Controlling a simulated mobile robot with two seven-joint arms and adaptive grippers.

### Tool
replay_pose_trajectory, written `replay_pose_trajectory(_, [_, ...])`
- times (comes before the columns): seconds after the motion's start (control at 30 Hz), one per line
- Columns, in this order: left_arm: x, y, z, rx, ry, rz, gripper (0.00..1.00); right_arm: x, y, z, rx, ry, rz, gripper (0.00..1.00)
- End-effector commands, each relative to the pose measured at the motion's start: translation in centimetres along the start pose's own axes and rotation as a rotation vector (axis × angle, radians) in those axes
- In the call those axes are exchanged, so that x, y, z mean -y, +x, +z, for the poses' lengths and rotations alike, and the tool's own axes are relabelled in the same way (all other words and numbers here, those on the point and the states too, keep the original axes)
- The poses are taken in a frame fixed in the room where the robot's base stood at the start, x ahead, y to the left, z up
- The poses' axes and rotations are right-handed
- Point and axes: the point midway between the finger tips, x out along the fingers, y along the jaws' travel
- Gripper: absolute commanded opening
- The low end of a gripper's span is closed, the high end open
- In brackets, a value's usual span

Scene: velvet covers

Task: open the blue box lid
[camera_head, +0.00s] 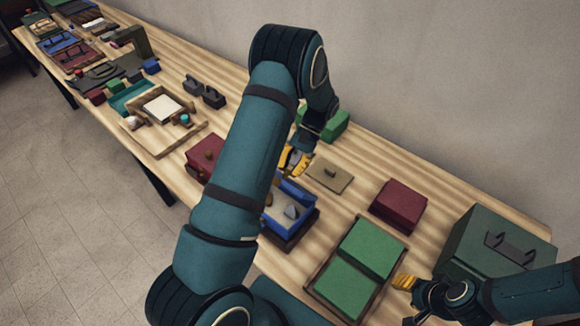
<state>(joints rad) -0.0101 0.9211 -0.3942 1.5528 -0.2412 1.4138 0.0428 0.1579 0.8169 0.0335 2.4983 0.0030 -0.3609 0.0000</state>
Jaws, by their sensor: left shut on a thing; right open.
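The blue box (308,216) stands on the table just right of my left arm, which hides its left part. Its top is open, and a pale interior with a small grey piece shows. A blue panel at its back edge, seemingly the raised lid (299,188), reaches up to my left gripper (294,161). The yellow fingertips of my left gripper are shut at that panel; the exact contact is too small to see clearly. My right gripper (405,283) is open and empty at the lower right, beside the green panels and apart from the blue box.
A tan plate with a knob (329,176) lies behind the blue box. A dark red box (398,205), a tray with green panels (313,283) and a large green case (480,249) stand to the right. Another red box (203,156) is left of my arm.

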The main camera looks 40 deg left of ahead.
Motion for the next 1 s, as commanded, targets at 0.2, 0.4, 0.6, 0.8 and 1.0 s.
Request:
replay_pose_trajectory(0.2, [-0.2, 0.1, -0.2, -0.004, 0.002, 0.002, 0.00, 0.0, 0.0, 0.0, 0.000, 0.000, 0.000, 0.47])
replay_pose_trajectory(0.4, [-0.2, 0.1, -0.2, -0.004, 0.002, 0.002, 0.00, 0.0, 0.0, 0.0, 0.000, 0.000, 0.000, 0.47])
replay_pose_trajectory(0.6, [-0.2, 0.1, -0.2, -0.004, 0.002, 0.002, 0.00, 0.0, 0.0, 0.0, 0.000, 0.000, 0.000, 0.47])
replay_pose_trajectory(0.8, [-0.2, 0.1, -0.2, -0.004, 0.002, 0.002, 0.00, 0.1, 0.1, 0.0, -0.003, -0.013, -0.001, 0.18])
replay_pose_trajectory(1.0, [-0.2, 0.1, -0.2, -0.004, 0.003, 0.002, 0.00, 1.8, 1.4, -0.7, -0.070, -0.245, -0.015, 0.00])
